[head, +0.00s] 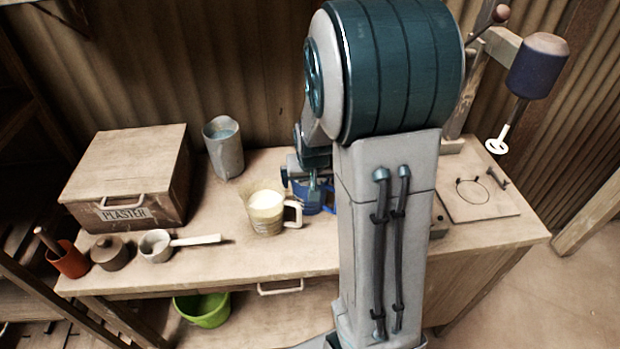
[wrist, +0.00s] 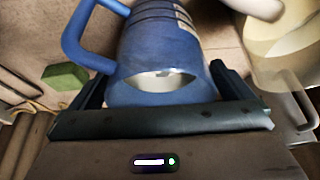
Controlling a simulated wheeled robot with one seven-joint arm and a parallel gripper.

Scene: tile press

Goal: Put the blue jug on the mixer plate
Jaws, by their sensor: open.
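The blue jug (head: 308,207) stands on the bench, mostly hidden behind my arm in the head view. In the wrist view the blue jug (wrist: 160,60) fills the middle, its handle to the left and a pale patch showing inside or on its near side. My gripper (wrist: 158,88) is open, with one finger on each side of the jug; whether they touch it I cannot tell. The head view shows my gripper (head: 311,188) at the jug. The mixer plate (head: 478,207) is a flat board at the right end, with a wire ring on it, below the mixer head (head: 538,65).
A clear jug of white liquid (head: 267,212) stands close left of the blue jug. A grey pitcher (head: 224,150), a plaster box (head: 125,175), a ladle (head: 157,246), a lidded pot (head: 110,252) and an orange cup (head: 68,260) stand further left. A green block (wrist: 66,76) lies near the jug.

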